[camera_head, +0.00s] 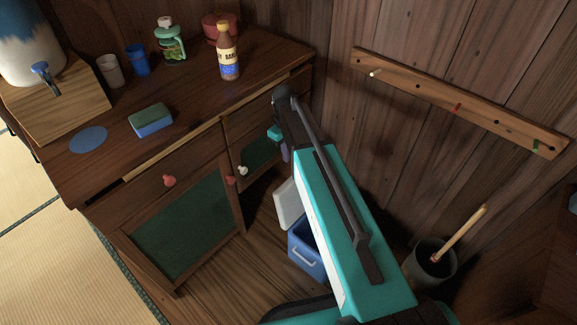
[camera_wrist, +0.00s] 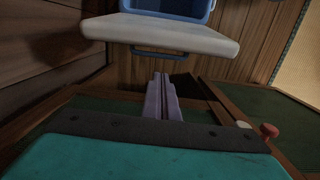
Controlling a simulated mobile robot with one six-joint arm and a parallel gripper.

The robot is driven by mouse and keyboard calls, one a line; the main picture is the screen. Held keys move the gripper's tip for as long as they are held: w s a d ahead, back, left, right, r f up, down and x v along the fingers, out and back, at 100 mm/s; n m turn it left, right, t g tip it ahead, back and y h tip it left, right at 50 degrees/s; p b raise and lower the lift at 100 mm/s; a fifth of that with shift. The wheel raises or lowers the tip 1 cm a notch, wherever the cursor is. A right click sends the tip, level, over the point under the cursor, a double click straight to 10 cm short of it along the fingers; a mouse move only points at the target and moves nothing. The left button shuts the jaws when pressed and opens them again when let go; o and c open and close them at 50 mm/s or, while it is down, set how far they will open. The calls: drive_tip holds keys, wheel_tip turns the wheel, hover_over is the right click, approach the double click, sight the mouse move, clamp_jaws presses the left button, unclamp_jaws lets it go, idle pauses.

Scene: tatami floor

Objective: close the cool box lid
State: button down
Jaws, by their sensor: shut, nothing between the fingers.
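The cool box (camera_head: 306,255) is a blue box with a pale handle, standing on the wooden floor beside the cabinet, partly hidden behind my arm. Its white lid (camera_head: 287,205) is open and stands up on the cabinet side of the box. In the wrist view the lid (camera_wrist: 175,36) spans the upper middle, with the blue box (camera_wrist: 190,7) beyond it. My gripper (camera_head: 285,153) is in front of the cabinet, above the lid in the head view. Its purple fingers (camera_wrist: 161,80) are shut and empty, pointing toward the lid; they appear apart from it.
The wooden cabinet (camera_head: 180,155) stands left of the box, with red and white knobs. A bin (camera_head: 432,270) holding a wooden stick stands to the right. A peg rail (camera_head: 460,103) is on the wall. Bottles, cups and a sponge (camera_head: 151,121) are on the cabinet top.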

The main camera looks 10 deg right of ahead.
drive_tip(key=shift+w, duration=0.1)
idle(0.3)
wheel_tip(320, 180, down, 10)
drive_tip(key=b, duration=0.2)
drive_tip(key=shift+d, duration=0.15)
idle(0.4)
drive_tip(key=shift+s+r, duration=0.15)
drive_tip(key=shift+s, duration=0.15)
